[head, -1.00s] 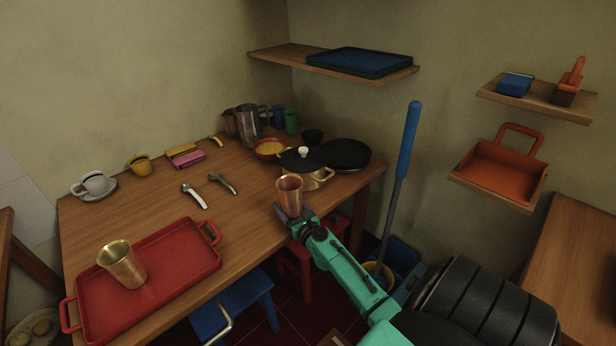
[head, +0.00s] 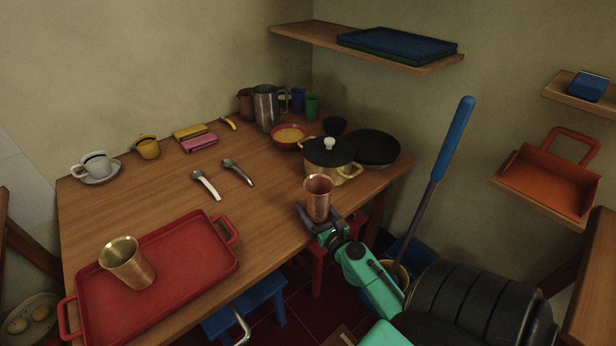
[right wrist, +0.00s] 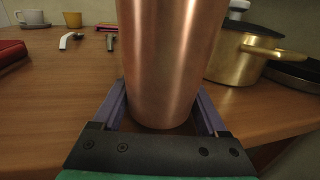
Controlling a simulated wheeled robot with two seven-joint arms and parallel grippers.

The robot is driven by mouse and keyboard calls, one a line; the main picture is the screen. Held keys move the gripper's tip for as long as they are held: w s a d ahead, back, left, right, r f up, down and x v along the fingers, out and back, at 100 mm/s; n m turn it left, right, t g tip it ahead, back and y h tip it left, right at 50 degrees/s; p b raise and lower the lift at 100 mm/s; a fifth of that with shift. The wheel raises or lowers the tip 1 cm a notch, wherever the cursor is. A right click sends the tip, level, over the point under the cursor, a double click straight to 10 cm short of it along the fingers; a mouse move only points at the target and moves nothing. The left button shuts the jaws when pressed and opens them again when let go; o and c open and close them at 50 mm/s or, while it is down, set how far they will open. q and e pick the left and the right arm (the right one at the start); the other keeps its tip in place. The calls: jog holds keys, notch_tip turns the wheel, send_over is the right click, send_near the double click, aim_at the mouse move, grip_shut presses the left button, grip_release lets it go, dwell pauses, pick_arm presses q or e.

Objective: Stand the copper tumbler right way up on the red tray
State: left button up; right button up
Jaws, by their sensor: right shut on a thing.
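The copper tumbler (head: 318,200) is upright, its open mouth up, near the front right edge of the table in the head view. My right gripper (head: 320,214) is shut on its lower part. In the right wrist view the tumbler (right wrist: 168,60) stands between the two fingers (right wrist: 163,112). I cannot tell whether its base touches the table. The red tray (head: 200,262) lies at the front left of the table, with a brass tumbler (head: 127,262) upright on it. My left gripper is not in view.
A lidded brass pot (head: 328,160) and a black pan (head: 372,148) stand behind the copper tumbler. Two utensils (head: 206,184) lie mid-table. A blue-handled pole (head: 452,140) rises to the right. The table between tumbler and tray is clear.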

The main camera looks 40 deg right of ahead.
aim_at(327, 218)
jog(key=s+b, duration=0.1)
jog(key=s, duration=0.3)
jog(key=shift+s+d+f, duration=0.1)
jog(key=shift+s+d, duration=0.05)
jog(key=shift+s, duration=0.15)
jog(key=s+b, duration=0.2)
jog(key=s, duration=0.1)
jog(key=shift+s+r, duration=0.1)
jog(key=shift+r, duration=0.1)
jog(key=w+a+r+p, duration=0.1)
jog(key=a, duration=0.2)
jog(key=w+a+r+n+y+p, duration=0.1)
jog(key=a+p, duration=0.1)
jog(key=a, duration=0.1)
jog(key=a+r+y+p, duration=0.1)
jog(key=a, duration=0.3)
jog(key=shift+w+a+r+t, duration=0.1)
jog(key=shift+w+r+t, duration=0.2)
jog(key=shift+w, duration=0.1)
jog(key=s+a+n+y+p, duration=0.1)
jog(key=s+a+y+p, duration=0.1)
jog(key=a, duration=0.9)
jog(key=shift+s+r+n+p, duration=0.45)
jog(key=shift+s+p, duration=0.4)
jog(key=shift+s, duration=0.3)
